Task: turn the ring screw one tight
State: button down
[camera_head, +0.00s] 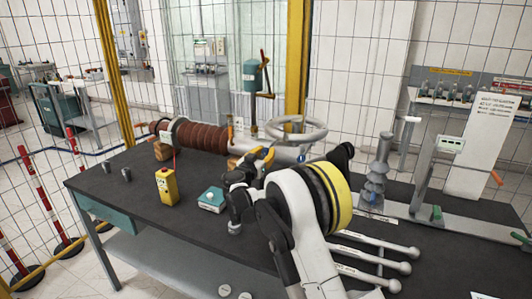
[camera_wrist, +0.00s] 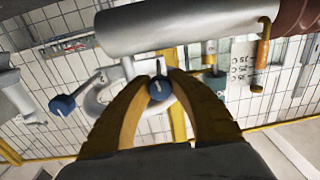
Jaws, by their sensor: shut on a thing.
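A blue-headed ring screw (camera_wrist: 158,87) sits between the two yellow fingertips of my gripper (camera_wrist: 157,78) in the wrist view. My gripper is shut on its head, and the mark on the head looks like a 1. In the head view my gripper (camera_head: 264,157) reaches the near side of the grey ring (camera_head: 296,121), and the held screw is hidden there. A second blue-headed screw (camera_wrist: 62,104) is on the left in the wrist view, apart from the fingers. The grey ring (camera_wrist: 93,105) shows behind the fingers. How tight the screw is cannot be seen.
The brown ribbed bushing (camera_head: 203,137) lies along the back of the dark table (camera_head: 140,185), with its grey tube beside the ring. A yellow box (camera_head: 166,187) and a small teal-topped box (camera_head: 211,200) stand left of my arm. Several wrenches (camera_head: 375,250) lie at right.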

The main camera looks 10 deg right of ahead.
jog(key=shift+m, duration=0.3)
jog(key=c, duration=1.2)
grip_release()
jog(key=shift+o, duration=0.2)
jog(key=shift+s, duration=0.15)
jog(key=v, duration=1.2)
